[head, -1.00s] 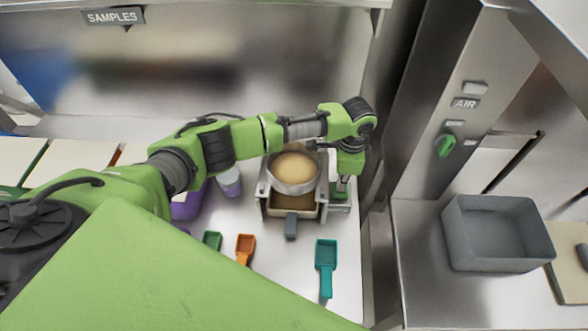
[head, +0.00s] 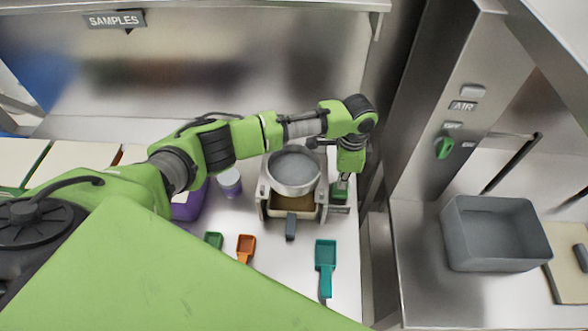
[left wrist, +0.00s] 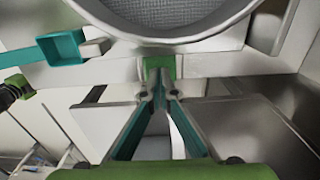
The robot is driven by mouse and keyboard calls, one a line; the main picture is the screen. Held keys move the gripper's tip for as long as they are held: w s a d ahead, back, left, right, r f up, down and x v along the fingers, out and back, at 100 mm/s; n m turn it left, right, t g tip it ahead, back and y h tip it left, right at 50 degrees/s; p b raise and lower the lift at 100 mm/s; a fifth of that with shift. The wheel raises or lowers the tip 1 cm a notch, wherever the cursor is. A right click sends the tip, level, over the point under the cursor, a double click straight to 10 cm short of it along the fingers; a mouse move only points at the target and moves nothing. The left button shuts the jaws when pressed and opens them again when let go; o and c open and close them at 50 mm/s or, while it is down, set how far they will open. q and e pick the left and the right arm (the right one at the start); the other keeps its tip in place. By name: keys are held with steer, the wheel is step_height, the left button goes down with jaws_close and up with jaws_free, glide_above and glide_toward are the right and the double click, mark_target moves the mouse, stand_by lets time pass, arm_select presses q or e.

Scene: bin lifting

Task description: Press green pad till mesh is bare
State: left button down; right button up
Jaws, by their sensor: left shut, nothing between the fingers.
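The round metal sieve (head: 294,186) sits on the shaker stand (head: 262,202). Its grey mesh shows bare in the head view and in the left wrist view (left wrist: 165,12). Brown powder (head: 287,202) lies in the pan below the sieve, which has a dark grey handle (head: 291,227). The green pad (head: 341,194) is on the right side of the stand, and it shows in the left wrist view (left wrist: 158,64) just past my fingertips. My left gripper (head: 342,184) is shut and empty, pointing down at the pad. I cannot tell whether the tips touch it. My right gripper is not in view.
Green (head: 213,241), orange (head: 246,248) and teal (head: 326,256) scoops lie in front of the stand. A lidded jar (head: 230,182) and a purple container (head: 190,203) stand left. A grey bin (head: 497,262) sits on the right counter, beyond a metal wall.

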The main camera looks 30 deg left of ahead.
arm_select(q)
steer(key=shift+r, duration=2.75)
